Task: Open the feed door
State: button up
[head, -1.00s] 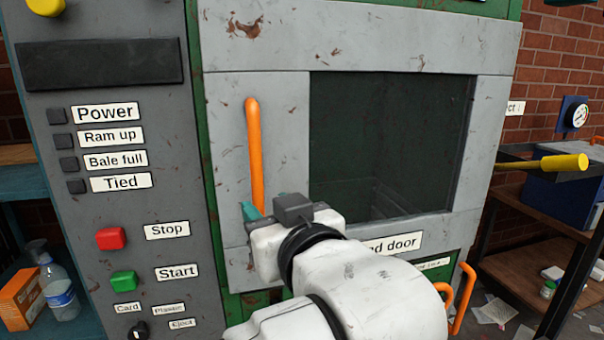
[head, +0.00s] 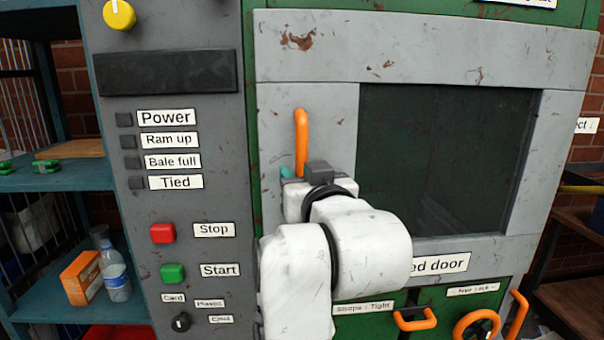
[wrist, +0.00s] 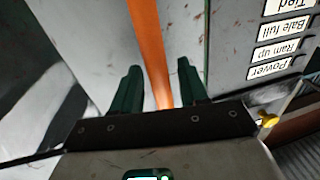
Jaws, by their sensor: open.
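The feed door (head: 415,30) is a grey, rust-spotted frame around a dark window (head: 440,160), and it looks shut. Its upright orange handle (head: 301,140) is on the left side of the frame. The handle also shows in the wrist view (wrist: 150,50), running between the two green fingers of my gripper (wrist: 160,85). The fingers are open, one on each side of the handle, with gaps showing. In the head view my gripper (head: 300,172) is at the handle's lower part, and my wrist hides the handle's lower end.
The control panel (head: 200,110) with a red Stop button (head: 162,233) and green Start button (head: 173,273) stands left of the door. Orange handles (head: 414,320) and an orange wheel (head: 477,326) sit below. A shelf (head: 60,178) holds a bottle (head: 116,275) and box (head: 80,278).

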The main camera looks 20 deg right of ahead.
jog(key=shift+w, duration=0.15)
grip_shut()
dwell(0.4)
